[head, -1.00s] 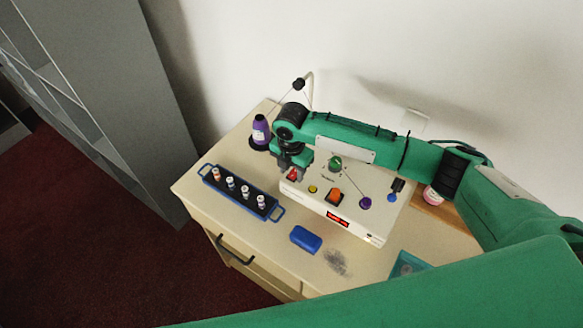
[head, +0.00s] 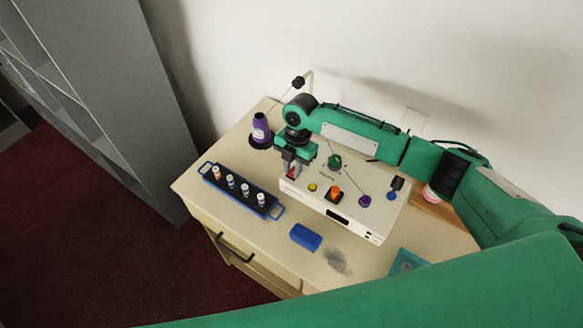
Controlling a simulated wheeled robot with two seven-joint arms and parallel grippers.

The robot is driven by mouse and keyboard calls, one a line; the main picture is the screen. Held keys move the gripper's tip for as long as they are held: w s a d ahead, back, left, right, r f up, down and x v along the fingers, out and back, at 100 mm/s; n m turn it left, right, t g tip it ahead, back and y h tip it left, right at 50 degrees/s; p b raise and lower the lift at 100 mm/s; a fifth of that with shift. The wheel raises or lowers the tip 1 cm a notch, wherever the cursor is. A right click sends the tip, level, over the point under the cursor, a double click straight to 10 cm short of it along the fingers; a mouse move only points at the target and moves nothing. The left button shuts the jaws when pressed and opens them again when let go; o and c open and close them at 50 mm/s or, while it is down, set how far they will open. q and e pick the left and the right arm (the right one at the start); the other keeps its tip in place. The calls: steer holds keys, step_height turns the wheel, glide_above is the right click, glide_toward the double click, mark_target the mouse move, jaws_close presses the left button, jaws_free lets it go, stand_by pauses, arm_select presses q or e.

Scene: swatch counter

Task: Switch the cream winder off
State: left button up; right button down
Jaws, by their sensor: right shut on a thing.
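The cream winder (head: 355,229) is a box on the wooden counter, with a green knob (head: 335,161), a yellow button (head: 312,187), an orange control (head: 335,193) and a purple-topped control (head: 364,201). Its front display (head: 338,216) is dark. A red switch (head: 291,174) sits at the left end of its top. My right gripper (head: 293,171) points down there, its fingers shut on the red switch and partly hiding it. My left gripper is not in view.
A blue rack (head: 274,212) with several small spools stands to the left. A purple cone (head: 261,127) is behind it. A blue block (head: 306,237), a grey patch (head: 336,261) and a teal item (head: 406,262) lie in front. A grey shelf (head: 115,90) stands left of the counter.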

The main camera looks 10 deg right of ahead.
steer(key=shift+w+d+g+y, duration=0.1)
steer(key=shift+g+y, duration=0.2)
steer(key=c, duration=1.3)
jaws_free()
steer(key=shift+r, duration=0.1)
steer(key=shift+b+v, duration=2.2)
steer(key=shift+v, duration=4.7)
